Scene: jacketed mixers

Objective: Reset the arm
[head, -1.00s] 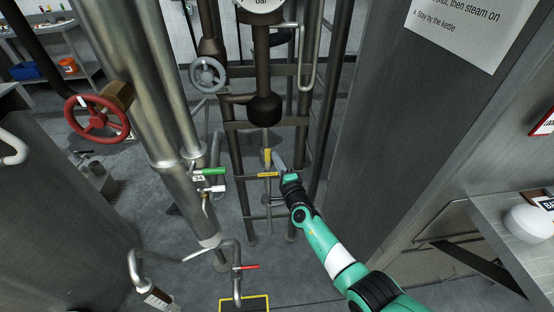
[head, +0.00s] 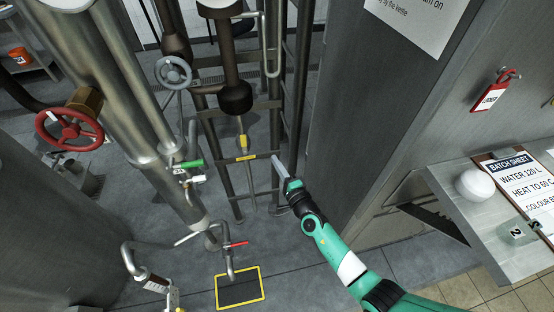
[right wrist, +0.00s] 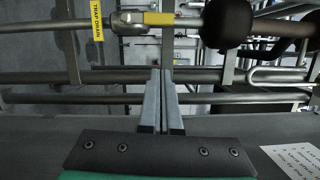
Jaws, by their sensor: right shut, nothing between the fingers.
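My right arm, green with black joints, reaches in from the lower right in the head view. Its gripper (head: 278,162) is in front of the pipe frame, just right of a yellow-handled valve (head: 243,141) under a dark bulb-shaped trap. In the right wrist view the two grey fingers (right wrist: 161,100) are together with nothing held between them. The yellow handle (right wrist: 158,18) and a yellow "TRAP DRAIN" tag (right wrist: 97,28) lie beyond the fingertips there, apart from them. My left gripper is not in view.
A red handwheel (head: 68,129), a grey handwheel (head: 173,72) and a green-handled valve (head: 188,164) are on pipes at left. A red-handled valve (head: 237,244) is above a yellow-edged floor drain (head: 240,289). A grey column (head: 375,110) and a shelf (head: 455,205) stand at right.

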